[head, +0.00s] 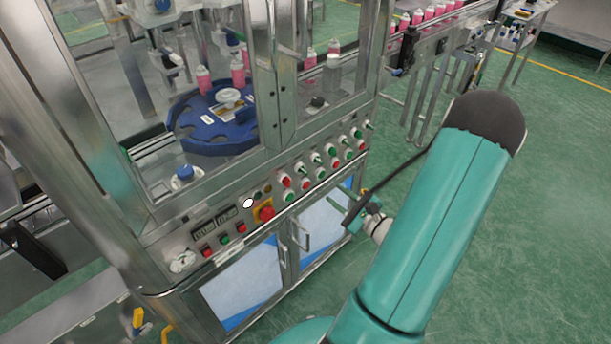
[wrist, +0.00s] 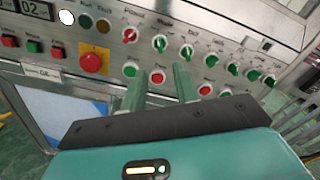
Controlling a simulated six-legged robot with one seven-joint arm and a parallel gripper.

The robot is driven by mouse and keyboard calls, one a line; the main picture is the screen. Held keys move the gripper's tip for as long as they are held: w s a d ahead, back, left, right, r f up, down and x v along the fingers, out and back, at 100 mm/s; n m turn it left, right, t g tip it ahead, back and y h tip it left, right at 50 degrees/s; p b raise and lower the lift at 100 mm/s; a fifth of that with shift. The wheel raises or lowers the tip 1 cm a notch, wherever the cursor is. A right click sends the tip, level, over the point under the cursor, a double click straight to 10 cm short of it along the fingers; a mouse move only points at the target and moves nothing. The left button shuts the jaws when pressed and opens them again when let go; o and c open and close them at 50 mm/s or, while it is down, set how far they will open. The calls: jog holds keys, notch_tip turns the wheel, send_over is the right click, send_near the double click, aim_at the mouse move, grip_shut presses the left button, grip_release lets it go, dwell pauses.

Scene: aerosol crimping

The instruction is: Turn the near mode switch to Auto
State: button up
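The control panel (wrist: 220,37) carries a row of rotary switches. A green-handled switch (wrist: 159,43) sits under a small label that looks like "Mode"; a red-handled switch (wrist: 130,35) is to its left. Their exact settings are too small to read. In the head view, the red switch (head: 286,181) and green switch (head: 301,168) are on the cabinet's front. My gripper (wrist: 160,68) is open and empty, its two green fingers apart in front of the panel, below the green-handled switch. The gripper also shows in the head view (head: 357,206), off the panel.
A red emergency stop (wrist: 91,60) on a yellow plate lies left of the switches. Green and red push buttons, including a red one (wrist: 157,77), sit below them. A metal door handle (head: 303,232) sticks out under the panel. Green floor (head: 520,220) is clear at the right.

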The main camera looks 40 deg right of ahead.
aim_at(306, 172)
jog(key=w, duration=1.2)
jog(key=shift+a, duration=0.15)
jog(key=shift+c, duration=0.2)
grip_shut()
